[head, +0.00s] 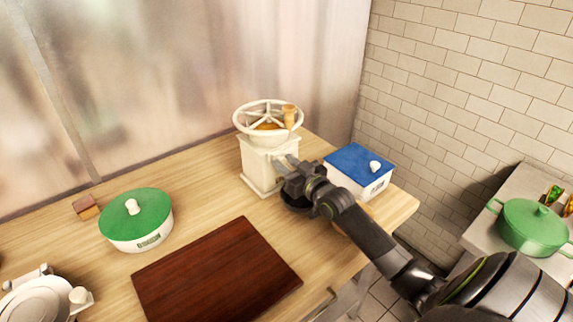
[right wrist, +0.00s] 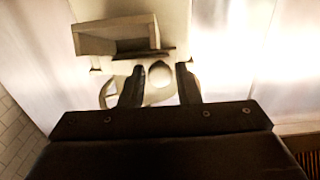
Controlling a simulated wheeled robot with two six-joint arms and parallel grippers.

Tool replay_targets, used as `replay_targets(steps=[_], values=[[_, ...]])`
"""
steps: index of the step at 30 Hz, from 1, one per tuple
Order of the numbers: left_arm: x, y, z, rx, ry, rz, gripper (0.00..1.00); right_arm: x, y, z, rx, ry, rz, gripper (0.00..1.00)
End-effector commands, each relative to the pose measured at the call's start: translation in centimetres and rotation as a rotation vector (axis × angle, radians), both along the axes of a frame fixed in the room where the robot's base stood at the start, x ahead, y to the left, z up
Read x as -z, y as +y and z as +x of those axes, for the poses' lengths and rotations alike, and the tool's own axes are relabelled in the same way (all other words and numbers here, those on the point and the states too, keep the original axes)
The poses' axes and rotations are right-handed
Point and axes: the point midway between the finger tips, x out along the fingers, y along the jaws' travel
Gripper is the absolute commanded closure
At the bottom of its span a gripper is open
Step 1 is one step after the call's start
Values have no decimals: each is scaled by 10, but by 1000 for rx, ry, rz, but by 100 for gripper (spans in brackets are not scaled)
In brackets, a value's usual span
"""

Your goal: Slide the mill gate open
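The cream mill (head: 262,163) stands on the wooden counter, with a spoked wheel on top and a wooden handle (head: 289,116). My right gripper (head: 286,167) is at the mill's right-hand side, close to its body. In the right wrist view its two fingers (right wrist: 159,70) are apart. A pale rounded piece (right wrist: 160,75) shows between them, with gaps on both sides; whether a finger touches it I cannot tell. A box-shaped recess (right wrist: 112,38) and a dark strip (right wrist: 145,54) lie beyond the fingertips. I cannot make out the gate clearly. My left gripper is not in view.
A white box with a blue lid (head: 360,160) stands just right of my gripper. A green-lidded round dish (head: 136,218) and a dark red-brown board (head: 217,271) lie to the left. A green pot (head: 533,227) is on the far-right surface. A tiled wall rises behind on the right.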

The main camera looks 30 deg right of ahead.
Motion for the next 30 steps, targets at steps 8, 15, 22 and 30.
replay_targets(steps=[8,15,22,30], values=[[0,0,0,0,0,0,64,0,0,0,0,0,0,100],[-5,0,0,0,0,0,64,-1,8,-1,-1,0,4,100],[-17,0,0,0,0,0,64,0,35,-3,-1,2,4,100],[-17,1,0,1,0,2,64,2,39,-4,0,3,3,100]])
